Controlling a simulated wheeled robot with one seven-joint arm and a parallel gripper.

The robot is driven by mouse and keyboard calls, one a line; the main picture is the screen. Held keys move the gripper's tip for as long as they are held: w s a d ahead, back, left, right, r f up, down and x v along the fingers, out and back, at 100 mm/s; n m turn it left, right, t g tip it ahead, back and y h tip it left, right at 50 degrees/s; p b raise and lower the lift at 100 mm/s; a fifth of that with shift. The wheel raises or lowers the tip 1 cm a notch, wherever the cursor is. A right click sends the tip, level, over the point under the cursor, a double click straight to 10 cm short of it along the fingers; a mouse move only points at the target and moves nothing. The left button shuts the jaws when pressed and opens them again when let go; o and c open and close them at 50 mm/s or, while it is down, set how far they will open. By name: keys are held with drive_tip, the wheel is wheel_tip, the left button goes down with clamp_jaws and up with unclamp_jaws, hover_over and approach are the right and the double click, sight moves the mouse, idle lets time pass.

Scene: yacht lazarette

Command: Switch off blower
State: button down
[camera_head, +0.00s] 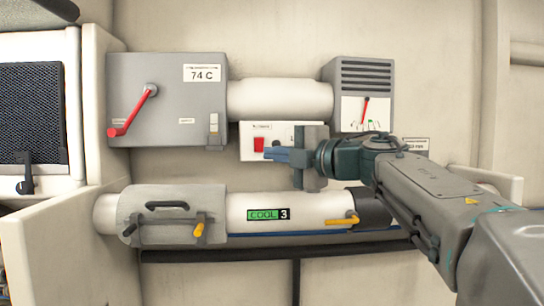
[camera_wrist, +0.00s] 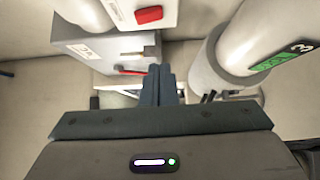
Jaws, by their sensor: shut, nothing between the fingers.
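A white switch panel (camera_head: 249,153) sits on the wall below the upper white pipe. It carries a red rocker switch (camera_head: 259,144) with a small label above it, too small to read. The red switch also shows at the top of the wrist view (camera_wrist: 149,14). My gripper (camera_head: 266,154) is shut and empty, its fingertips pointing left just in front of and below the red switch in the head view. In the wrist view the closed fingers (camera_wrist: 160,72) point away, apart from the red switch. My gripper and wrist hide the right part of the panel.
A grey box (camera_head: 165,85) marked 74 C has a red lever (camera_head: 133,110). A vented box (camera_head: 364,75) with a red-needle gauge is at upper right. Below lies a white cylinder (camera_head: 245,212) labelled COOL 3, with yellow handles (camera_head: 199,229). A mesh panel (camera_head: 32,110) is at left.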

drive_tip(key=f+b+v, duration=0.1)
drive_tip(key=v, duration=0.6)
drive_tip(key=shift+w+d, duration=0.25)
drive_tip(key=shift+d, duration=0.25)
